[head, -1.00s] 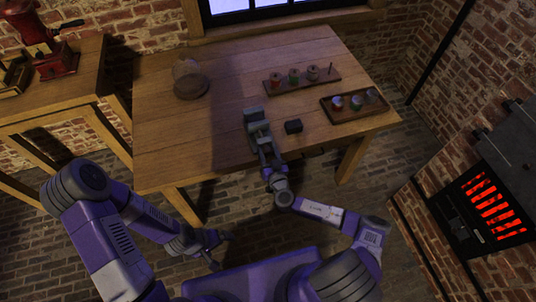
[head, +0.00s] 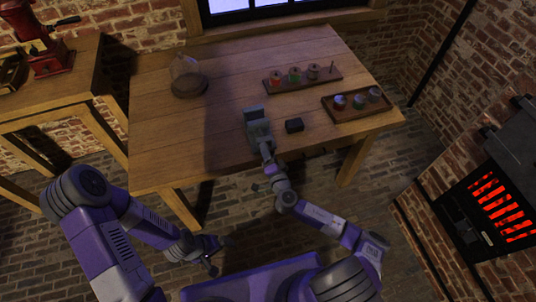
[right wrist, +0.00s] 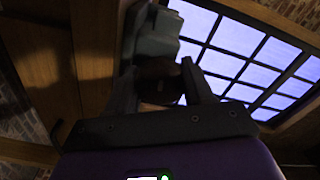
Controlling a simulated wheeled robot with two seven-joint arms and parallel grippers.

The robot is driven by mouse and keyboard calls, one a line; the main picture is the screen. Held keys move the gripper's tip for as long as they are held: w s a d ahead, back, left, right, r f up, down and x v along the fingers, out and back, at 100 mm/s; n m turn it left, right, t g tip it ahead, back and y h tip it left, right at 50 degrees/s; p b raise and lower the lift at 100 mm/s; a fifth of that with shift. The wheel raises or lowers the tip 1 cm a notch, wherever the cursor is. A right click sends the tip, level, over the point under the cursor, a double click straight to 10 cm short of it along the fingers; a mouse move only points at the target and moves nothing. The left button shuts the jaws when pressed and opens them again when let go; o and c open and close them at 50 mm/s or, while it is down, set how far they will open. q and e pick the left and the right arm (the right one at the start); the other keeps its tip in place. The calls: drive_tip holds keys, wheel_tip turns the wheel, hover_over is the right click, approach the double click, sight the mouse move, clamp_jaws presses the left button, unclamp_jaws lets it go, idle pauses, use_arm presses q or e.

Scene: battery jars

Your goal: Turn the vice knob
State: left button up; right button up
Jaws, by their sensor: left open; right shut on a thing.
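The grey vice (head: 256,126) stands near the front edge of the wooden table (head: 185,140). Its body also shows in the right wrist view (right wrist: 157,38). My right gripper (head: 266,149) is at the vice's front end. In the right wrist view, a dark round knob (right wrist: 160,78) sits between the two fingers, and my right gripper is shut on it. The head view hides the knob behind the gripper. My left gripper (head: 212,258) is open and empty, low in front of the table and away from the vice.
Behind are a rack of spools (head: 303,80), a tray of small jars (head: 350,116) and a glass dome on a round base (head: 188,86). A glowing stove (head: 490,205) stands at the right.

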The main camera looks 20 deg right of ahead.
drive_tip(key=m+b, duration=0.1)
drive_tip(key=m, duration=0.2)
drive_tip(key=shift+d+m+b, duration=0.1)
drive_tip(key=shift+m+b, duration=0.2)
drive_tip(key=shift+r+m, duration=0.1)
drive_tip(key=shift+m, duration=0.2)
drive_tip(key=o, duration=1)
drive_tip(key=shift+o, duration=0.2)
drive_tip(key=s, duration=0.7)
drive_tip(key=shift+s+d, duration=0.15)
drive_tip(key=shift+s, duration=0.15)
